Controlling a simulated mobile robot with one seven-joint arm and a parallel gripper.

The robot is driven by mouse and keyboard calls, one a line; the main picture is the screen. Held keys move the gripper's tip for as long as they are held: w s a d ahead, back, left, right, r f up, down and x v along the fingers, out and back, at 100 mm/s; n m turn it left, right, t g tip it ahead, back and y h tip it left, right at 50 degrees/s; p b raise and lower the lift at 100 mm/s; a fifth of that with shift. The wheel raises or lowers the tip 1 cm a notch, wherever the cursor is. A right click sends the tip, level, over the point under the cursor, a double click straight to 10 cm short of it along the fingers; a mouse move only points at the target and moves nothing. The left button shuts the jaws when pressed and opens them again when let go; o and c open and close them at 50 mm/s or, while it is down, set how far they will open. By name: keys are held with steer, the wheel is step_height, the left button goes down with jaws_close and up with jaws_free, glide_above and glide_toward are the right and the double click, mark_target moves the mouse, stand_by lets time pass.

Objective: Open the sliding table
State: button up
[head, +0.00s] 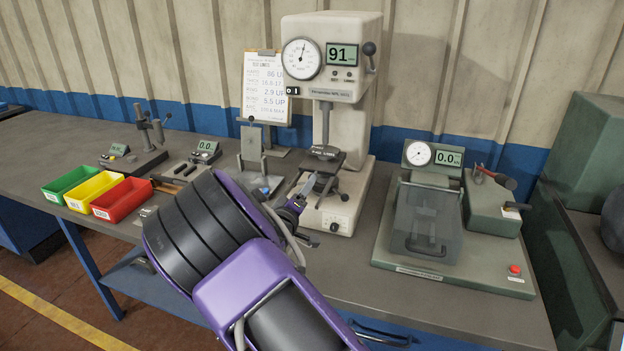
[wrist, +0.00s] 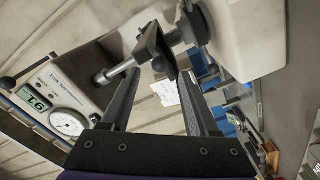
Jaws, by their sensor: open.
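I cannot tell for sure which part is the sliding table. A bench tester (head: 333,60) with a round dial and a display reading 91 stands at the centre, with a small dark stage (head: 322,158) under its head. To its right, a grey-green machine (head: 400,270) carries a see-through cover (head: 425,220) with a dark handle at its lower front. My gripper (head: 309,211) is in front of the central tester's base, below the stage, apart from the right machine. In the wrist view my gripper (wrist: 160,85) has its two fingers apart, with nothing held; the tester's dark fittings (wrist: 155,50) show beyond them.
Green, yellow and red bins (head: 122,200) stand at the bench's left. A box with a red-handled lever (head: 490,200) sits at the right. A drawer handle (head: 380,335) shows under the bench edge.

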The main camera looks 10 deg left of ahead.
glide_toward(321, 164)
steer(key=w, duration=0.2)
steer(key=shift+w+d+f, duration=0.15)
steer(key=shift+w+f, duration=0.15)
jaws_close()
stand_by(1.3)
